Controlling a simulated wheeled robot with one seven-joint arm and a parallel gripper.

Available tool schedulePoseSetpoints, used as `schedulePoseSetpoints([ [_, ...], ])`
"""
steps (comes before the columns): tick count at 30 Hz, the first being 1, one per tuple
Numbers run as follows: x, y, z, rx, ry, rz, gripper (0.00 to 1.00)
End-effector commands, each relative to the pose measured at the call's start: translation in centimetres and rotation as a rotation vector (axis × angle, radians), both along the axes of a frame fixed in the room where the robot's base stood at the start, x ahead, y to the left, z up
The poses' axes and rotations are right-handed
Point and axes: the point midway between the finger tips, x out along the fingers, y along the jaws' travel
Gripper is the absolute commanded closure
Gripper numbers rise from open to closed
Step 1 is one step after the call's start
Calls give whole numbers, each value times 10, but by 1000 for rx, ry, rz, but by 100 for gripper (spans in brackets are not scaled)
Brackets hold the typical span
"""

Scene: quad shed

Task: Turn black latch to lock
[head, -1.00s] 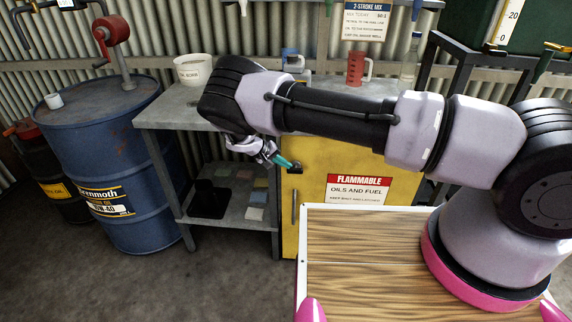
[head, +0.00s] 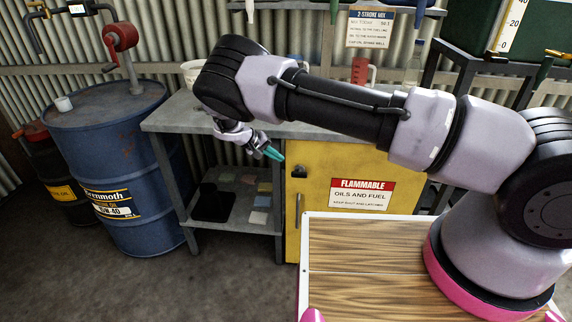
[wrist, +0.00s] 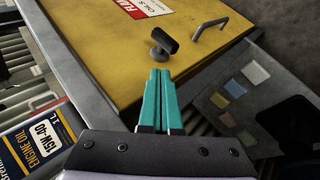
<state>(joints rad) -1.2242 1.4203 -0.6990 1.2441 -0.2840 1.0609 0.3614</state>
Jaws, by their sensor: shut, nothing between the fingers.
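The black latch (head: 298,171) is a short knob on the upper left of the yellow cabinet door (head: 330,222). In the wrist view the latch (wrist: 165,42) stands out from the yellow face, just beyond my fingertips. My gripper (head: 274,153) has teal fingers and is up and left of the latch in the head view. In the wrist view the fingers of my gripper (wrist: 159,72) lie together with nothing between them. They look apart from the latch, though the exact gap is hard to tell.
A grey metal door handle (head: 298,212) is below the latch. The steel bench (head: 165,121) with a lower shelf (head: 240,215) stands left of the cabinet, and a blue drum (head: 118,170) is farther left. An oil container (wrist: 35,140) shows at lower left in the wrist view.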

Motion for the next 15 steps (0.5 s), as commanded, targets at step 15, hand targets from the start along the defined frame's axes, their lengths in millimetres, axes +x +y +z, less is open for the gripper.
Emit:
schedulePoseSetpoints([
  [15,-16,39,22,-2,-1,-2,100],
])
